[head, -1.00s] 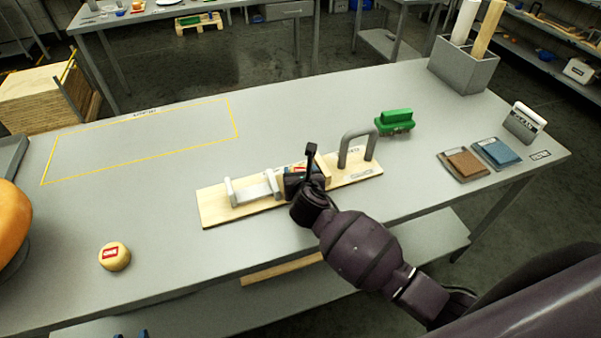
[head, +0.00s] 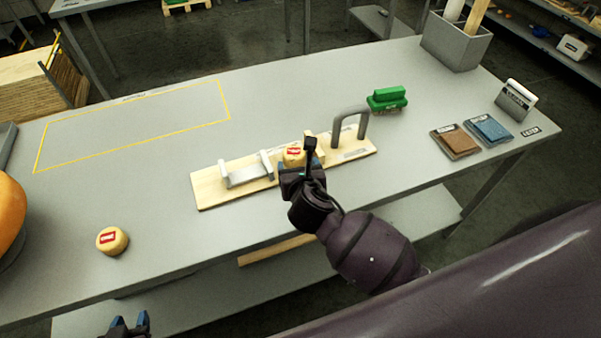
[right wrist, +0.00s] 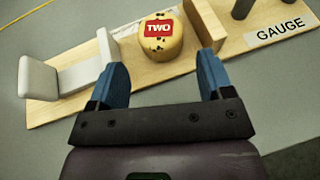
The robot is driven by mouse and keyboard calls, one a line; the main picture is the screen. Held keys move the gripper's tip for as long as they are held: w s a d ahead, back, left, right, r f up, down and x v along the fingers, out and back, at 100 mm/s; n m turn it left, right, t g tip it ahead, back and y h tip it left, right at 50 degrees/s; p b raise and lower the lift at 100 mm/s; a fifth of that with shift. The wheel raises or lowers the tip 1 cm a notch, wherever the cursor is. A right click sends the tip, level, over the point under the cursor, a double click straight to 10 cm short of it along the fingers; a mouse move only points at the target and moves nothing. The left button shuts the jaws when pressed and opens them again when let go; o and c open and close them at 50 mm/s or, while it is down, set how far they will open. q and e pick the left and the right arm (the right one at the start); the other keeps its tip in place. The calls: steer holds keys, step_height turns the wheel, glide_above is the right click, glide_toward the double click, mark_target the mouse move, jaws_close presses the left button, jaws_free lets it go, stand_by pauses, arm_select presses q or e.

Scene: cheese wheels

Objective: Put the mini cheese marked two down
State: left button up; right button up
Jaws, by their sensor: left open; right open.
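The mini cheese marked TWO (right wrist: 160,40) is a small yellow round with a red label and dark specks. It sits on the wooden gauge board (head: 208,190), between upright blocks; it also shows in the head view (head: 293,155). My right gripper (right wrist: 160,85) is open just in front of it, its blue fingers apart and not around the cheese; in the head view the gripper (head: 302,172) partly covers the board. My left gripper (head: 130,323) is open and empty at the bottom edge of the head view, below the table's front edge.
Another mini cheese (head: 112,240) with a red label stands at the front left. A large orange wheel (head: 10,215) is at the left edge. A green brush (head: 387,99) lies behind the grey arch (head: 350,128). The yellow-outlined area (head: 130,125) is empty.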

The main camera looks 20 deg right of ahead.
steer(key=shift+v, duration=1.95)
steer(key=s+d+m+g, duration=0.1)
steer(key=m, duration=0.2)
steer(key=s+d+m+g, duration=0.1)
steer(key=s+d+m, duration=0.1)
steer(key=m, duration=0.1)
steer(key=s+d+f+m, duration=0.1)
steer(key=m, duration=0.2)
steer(key=shift+s+d+f+g+h, duration=0.2)
steer(key=shift+s+g+h, duration=0.1)
steer(key=shift+s+g, duration=0.1)
steer(key=s+d+m+g+y, duration=0.1)
steer(key=s+d+m+g, duration=0.25)
steer(key=s+m, duration=0.7)
steer(key=s+d+m+g+y, duration=0.1)
steer(key=s+d+m+g, duration=0.2)
steer(key=s+d+m, duration=0.75)
steer(key=w+a+f+m+t, duration=0.1)
steer(key=w+a+f+t, duration=0.2)
steer(key=w+f, duration=0.1)
steer(key=w+a+f+m+t+b, duration=0.1)
steer(key=w+a+f+m+t, duration=0.1)
steer(key=w+f+t, duration=0.2)
step_height(320, 180, down, 3)
steer(key=shift+w+a+y, duration=0.4)
steer(key=shift+w, duration=0.4)
